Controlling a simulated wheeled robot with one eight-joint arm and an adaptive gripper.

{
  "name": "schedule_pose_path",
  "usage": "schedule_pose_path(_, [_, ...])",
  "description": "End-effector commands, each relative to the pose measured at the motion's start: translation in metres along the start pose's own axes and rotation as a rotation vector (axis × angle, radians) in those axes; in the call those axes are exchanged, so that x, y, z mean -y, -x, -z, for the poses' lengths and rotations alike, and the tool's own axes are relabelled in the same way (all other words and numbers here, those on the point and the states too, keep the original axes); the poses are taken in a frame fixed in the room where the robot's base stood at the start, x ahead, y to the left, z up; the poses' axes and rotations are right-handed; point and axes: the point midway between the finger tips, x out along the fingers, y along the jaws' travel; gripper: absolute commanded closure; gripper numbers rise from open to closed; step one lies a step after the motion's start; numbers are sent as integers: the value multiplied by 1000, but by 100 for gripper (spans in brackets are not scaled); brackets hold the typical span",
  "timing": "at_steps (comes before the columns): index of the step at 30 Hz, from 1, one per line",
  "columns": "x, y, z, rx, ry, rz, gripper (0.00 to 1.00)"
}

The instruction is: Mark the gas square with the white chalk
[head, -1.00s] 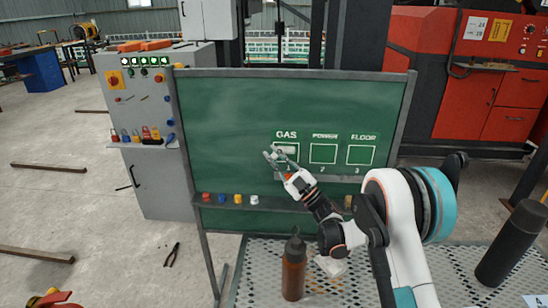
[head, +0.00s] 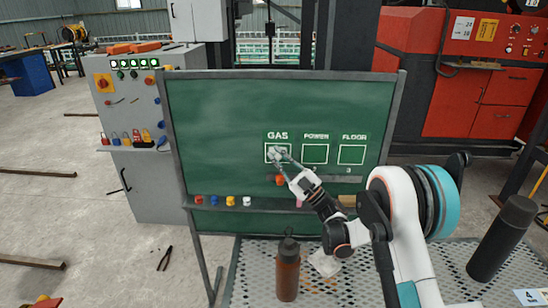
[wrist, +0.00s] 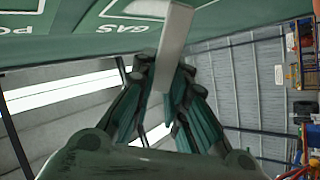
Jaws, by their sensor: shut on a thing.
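The green board (head: 220,120) stands upright with three white-outlined squares. The gas square (head: 267,160) is the left one, under the word GAS. My gripper (head: 279,155) is at the gas square and covers part of it. In the wrist view, my gripper (wrist: 165,100) is shut on the white chalk (wrist: 174,40), a pale stick whose far end reaches toward the board beside the word GAS. A pale patch shows inside the gas square in the head view; I cannot tell whether it is chalk mark or chalk. Contact of chalk and board is not clear.
The power square (head: 315,154) and floor square (head: 351,154) are to the right. A ledge (head: 270,206) below holds small coloured pieces at its left. A brown bottle (head: 288,272) and a dark cylinder (head: 502,240) stand on the perforated table (head: 257,270) in front.

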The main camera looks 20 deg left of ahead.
Motion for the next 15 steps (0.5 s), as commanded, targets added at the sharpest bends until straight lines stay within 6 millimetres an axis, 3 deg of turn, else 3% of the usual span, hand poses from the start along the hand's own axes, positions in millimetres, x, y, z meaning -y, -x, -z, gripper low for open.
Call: schedule_pose_path(15, [-24, 22, -2, 0, 0, 0, 100])
